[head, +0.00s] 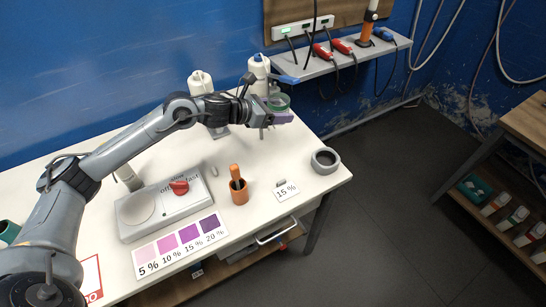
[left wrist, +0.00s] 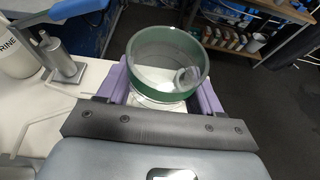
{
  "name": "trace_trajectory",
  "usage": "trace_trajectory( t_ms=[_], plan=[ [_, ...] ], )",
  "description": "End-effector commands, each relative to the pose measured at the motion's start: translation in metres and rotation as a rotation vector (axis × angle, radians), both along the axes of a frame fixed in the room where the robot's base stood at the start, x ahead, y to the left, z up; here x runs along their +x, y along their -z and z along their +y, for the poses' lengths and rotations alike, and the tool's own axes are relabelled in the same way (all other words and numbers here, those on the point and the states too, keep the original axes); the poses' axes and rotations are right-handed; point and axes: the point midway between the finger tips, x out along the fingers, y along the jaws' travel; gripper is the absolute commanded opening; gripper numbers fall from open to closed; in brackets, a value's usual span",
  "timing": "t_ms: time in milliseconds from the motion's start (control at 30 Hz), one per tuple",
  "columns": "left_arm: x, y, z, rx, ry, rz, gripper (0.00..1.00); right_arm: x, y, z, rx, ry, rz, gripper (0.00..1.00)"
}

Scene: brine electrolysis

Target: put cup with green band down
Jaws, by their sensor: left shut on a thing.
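The cup with the green band (head: 279,102) is held at the far right part of the white table, in front of the wall shelf. My left gripper (head: 280,115) is shut on it, with purple fingers on either side. In the left wrist view the cup (left wrist: 150,47) is open-topped and clear with a green band, between the fingers of my left gripper (left wrist: 166,86). The cup looks upright and above the table; its exact height is hard to tell. My right gripper is in neither view.
A grey round ring or dish (head: 325,160) sits near the table's right corner. White bottles (head: 200,84) stand behind. A shelf (head: 335,63) overhangs the back.

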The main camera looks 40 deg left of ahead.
Motion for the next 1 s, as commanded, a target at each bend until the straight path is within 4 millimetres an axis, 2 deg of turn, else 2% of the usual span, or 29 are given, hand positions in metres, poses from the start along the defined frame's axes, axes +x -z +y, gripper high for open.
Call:
trace_trajectory(
  t_ms=[167, 500, 600, 733, 1000],
  plan=[
    [-0.002, 0.020, 0.008, -0.001, -0.001, 0.006, 0.28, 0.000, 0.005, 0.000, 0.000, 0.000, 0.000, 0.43],
    [-0.001, 0.098, 0.008, -0.004, -0.004, 0.004, 0.28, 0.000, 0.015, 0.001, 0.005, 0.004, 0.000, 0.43],
    [-0.001, 0.116, 0.008, -0.003, -0.002, 0.002, 0.28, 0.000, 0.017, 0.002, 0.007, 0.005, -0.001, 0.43],
    [-0.001, 0.131, 0.008, -0.001, -0.002, 0.001, 0.28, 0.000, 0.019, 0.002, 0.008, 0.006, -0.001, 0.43],
    [-0.001, 0.144, 0.008, 0.000, -0.002, 0.001, 0.28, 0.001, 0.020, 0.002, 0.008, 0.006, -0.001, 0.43]
  ],
)
